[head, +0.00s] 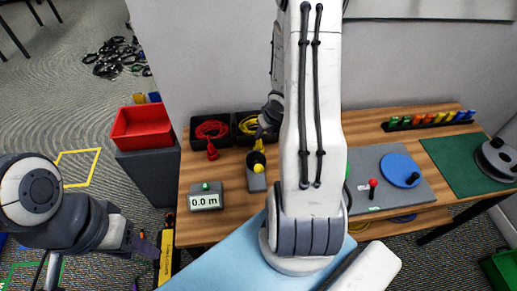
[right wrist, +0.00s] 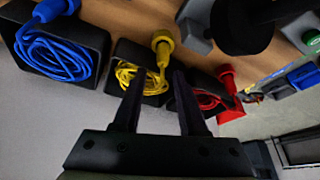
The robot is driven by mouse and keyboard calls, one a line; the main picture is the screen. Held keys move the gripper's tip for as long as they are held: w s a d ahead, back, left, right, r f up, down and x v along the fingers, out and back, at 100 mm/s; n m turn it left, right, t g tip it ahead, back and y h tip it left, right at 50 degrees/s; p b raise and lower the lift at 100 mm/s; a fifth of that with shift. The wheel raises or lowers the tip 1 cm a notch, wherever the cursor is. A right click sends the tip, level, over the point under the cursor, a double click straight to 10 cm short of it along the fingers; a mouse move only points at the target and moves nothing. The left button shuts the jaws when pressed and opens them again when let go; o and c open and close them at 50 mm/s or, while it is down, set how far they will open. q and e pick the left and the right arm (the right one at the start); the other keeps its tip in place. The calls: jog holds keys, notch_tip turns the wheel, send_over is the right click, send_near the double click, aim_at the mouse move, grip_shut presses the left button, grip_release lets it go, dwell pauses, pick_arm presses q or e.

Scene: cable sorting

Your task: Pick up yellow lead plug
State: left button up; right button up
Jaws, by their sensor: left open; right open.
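The yellow lead plug (right wrist: 162,42) stands at the edge of a black bin, beside its coiled yellow lead (right wrist: 128,74), in the right wrist view. In the head view the yellow plug (head: 258,145) shows just left of my right arm. My right gripper (right wrist: 159,78) is open and empty. Its fingers point toward the plug, which appears beyond the fingertips, apart from them. In the head view my right arm hides much of this area. My left gripper (head: 145,245) is open and empty at the lower left, away from the leads.
A red lead (right wrist: 208,100) with a red plug (right wrist: 228,80) and a blue lead (right wrist: 55,58) lie in bins on either side. A grey device (head: 256,182) and a display box (head: 206,200) stand on the table. A red bin (head: 141,127) is at left.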

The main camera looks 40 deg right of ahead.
aim_at(259, 141)
jog(key=b+x, duration=0.1)
jog(key=x, duration=0.2)
jog(key=b+x, duration=0.1)
jog(key=x, duration=0.2)
jog(key=shift+w+a+f+b, duration=0.1)
jog(key=shift+a+f+b, duration=0.15)
jog(key=shift+f+b, duration=0.1)
jog(key=shift+w+f, duration=0.25)
jog(key=shift+f, duration=0.2)
jog(key=shift+d, duration=0.1)
grip_shut()
